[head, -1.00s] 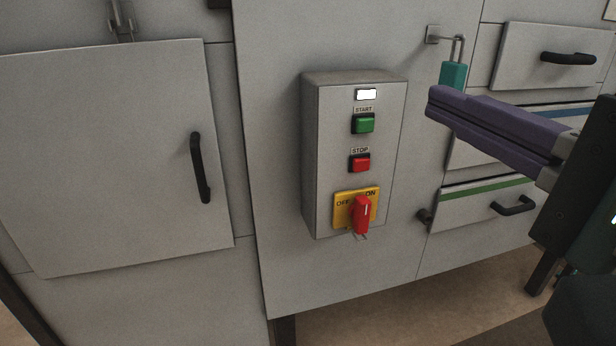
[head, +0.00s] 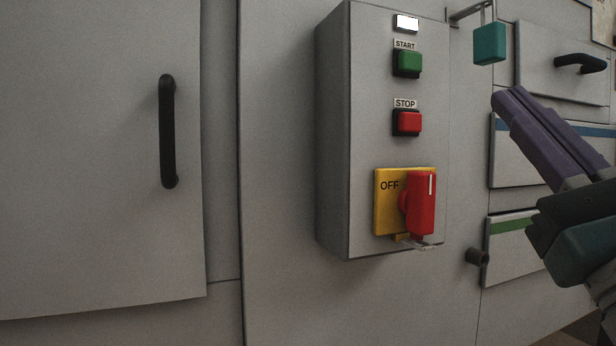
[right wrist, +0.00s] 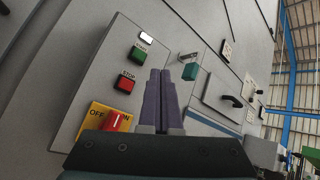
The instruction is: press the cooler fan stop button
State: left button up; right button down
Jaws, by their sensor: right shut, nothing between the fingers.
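The red STOP button (head: 408,123) sits in a black surround on the front of a grey control box (head: 334,130). Above it is the green START button (head: 407,63) and a lit white indicator (head: 405,23). Below it is a red rotary switch (head: 421,203) on a yellow plate (head: 385,187). The STOP button also shows in the right wrist view (right wrist: 125,84). My right gripper (head: 506,98) has its purple fingers together and empty. In the head view it is right of the box, its tips apart from the button. My left gripper is not in view.
A teal padlock (head: 490,43) hangs from a hasp at the upper right. A dark knob (head: 476,257) sticks out at the lower right. A cabinet door with a black handle (head: 168,131) is at the left.

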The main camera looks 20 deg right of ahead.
aim_at(412, 122)
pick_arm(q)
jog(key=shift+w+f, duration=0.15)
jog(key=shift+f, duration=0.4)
pick_arm(e)
jog(key=shift+d+f+m+h, duration=0.2)
jog(key=shift+f+m+h, duration=0.15)
jog(key=shift+m+h, duration=0.2)
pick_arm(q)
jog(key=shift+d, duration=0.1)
pick_arm(e)
jog(key=shift+y, duration=0.25)
pick_arm(q)
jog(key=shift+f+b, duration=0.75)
jog(key=shift+b, duration=0.1)
pick_arm(e)
jog(key=w, duration=0.9)
jog(key=shift+a, duration=0.4)
jog(key=shift+s, duration=0.1)
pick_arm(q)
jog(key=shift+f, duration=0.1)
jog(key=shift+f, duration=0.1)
pick_arm(e)
jog(key=shift+w, duration=0.45)
